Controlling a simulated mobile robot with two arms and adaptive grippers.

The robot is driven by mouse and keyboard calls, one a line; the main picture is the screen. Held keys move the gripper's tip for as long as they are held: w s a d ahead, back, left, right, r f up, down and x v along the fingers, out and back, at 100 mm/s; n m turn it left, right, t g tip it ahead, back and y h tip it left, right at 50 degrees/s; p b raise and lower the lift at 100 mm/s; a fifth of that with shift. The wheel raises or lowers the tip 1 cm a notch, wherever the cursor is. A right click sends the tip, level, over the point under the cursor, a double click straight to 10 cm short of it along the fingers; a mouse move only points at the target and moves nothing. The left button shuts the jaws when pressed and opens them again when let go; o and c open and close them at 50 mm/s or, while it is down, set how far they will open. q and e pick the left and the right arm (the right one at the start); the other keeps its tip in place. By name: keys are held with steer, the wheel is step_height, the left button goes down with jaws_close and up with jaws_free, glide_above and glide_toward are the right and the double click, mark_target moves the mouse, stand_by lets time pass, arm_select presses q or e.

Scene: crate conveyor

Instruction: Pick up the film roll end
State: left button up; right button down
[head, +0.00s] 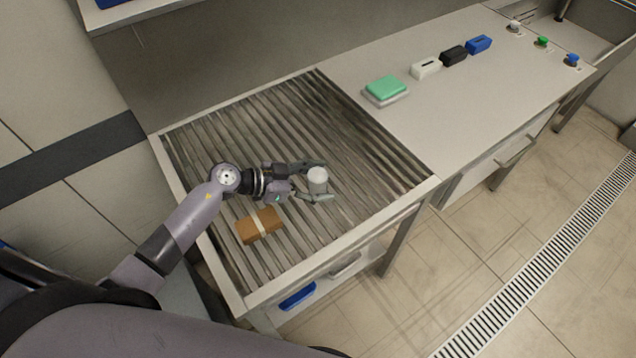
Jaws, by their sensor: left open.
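A small white cylinder (317,181), which looks like the film roll end, stands upright on the metal roller conveyor (300,110). My left gripper (319,180) reaches in from the left, low over the rollers. Its two fingers are open, one on the far side of the cylinder and one on the near side. I cannot tell whether either finger touches it. My right gripper is not in view.
A brown taped box (259,225) lies on the rollers just below my left gripper. A green block on a pale tray (386,90) and white (425,68), black (453,56) and blue (478,44) blocks stand on the counter. The far rollers are clear.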

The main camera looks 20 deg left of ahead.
arm_select(q)
steer(key=shift+c, duration=0.3)
steer(key=c, duration=1.1)
steer(key=shift+r, duration=0.15)
